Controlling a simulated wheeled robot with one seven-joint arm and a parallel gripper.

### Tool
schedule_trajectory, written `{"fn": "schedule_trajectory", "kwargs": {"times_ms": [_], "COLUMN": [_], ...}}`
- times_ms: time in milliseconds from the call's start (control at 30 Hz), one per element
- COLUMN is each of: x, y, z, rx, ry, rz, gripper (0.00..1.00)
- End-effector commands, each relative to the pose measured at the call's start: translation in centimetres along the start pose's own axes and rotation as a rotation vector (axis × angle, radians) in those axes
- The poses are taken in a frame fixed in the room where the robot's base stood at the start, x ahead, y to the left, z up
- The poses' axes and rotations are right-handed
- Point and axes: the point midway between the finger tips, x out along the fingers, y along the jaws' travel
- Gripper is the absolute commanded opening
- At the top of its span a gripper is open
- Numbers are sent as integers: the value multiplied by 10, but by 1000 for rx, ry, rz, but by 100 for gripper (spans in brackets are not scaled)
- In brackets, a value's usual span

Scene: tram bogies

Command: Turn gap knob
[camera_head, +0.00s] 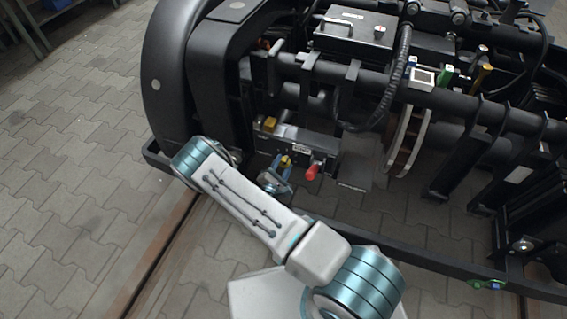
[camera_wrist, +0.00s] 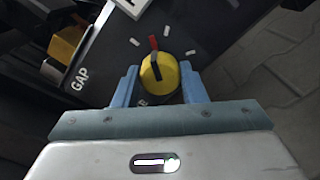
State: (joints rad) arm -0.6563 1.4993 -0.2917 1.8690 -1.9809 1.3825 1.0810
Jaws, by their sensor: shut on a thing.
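The gap knob (camera_wrist: 158,86) is a round yellow dial with a black pointer bar and a red tip in the wrist view. The pointer aims up and slightly left, between two white tick marks on the dark panel (camera_wrist: 112,48). The white word GAP stands to the knob's left. My gripper (camera_wrist: 159,78) is shut on the knob, one blue finger on each side. In the head view my gripper (camera_head: 276,179) is at the low front of the bogie, with the yellow knob (camera_head: 286,161) partly hidden at its fingertips.
A red knob (camera_head: 312,171) sticks out just right of my gripper. A yellow block (camera_head: 269,123) sits on the panel above left; it also shows in the wrist view (camera_wrist: 66,46). A black frame rail (camera_head: 400,251) runs low along the bogie. Paved floor is clear at left.

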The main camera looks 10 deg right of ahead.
Motion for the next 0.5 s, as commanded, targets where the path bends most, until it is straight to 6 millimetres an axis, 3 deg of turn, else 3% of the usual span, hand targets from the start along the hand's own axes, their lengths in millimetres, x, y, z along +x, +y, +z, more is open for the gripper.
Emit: {"fn": "schedule_trajectory", "kwargs": {"times_ms": [500], "x": [0], "y": [-2], "z": [2], "rx": [376], "ry": [-3], "rz": [-6], "gripper": [15]}}
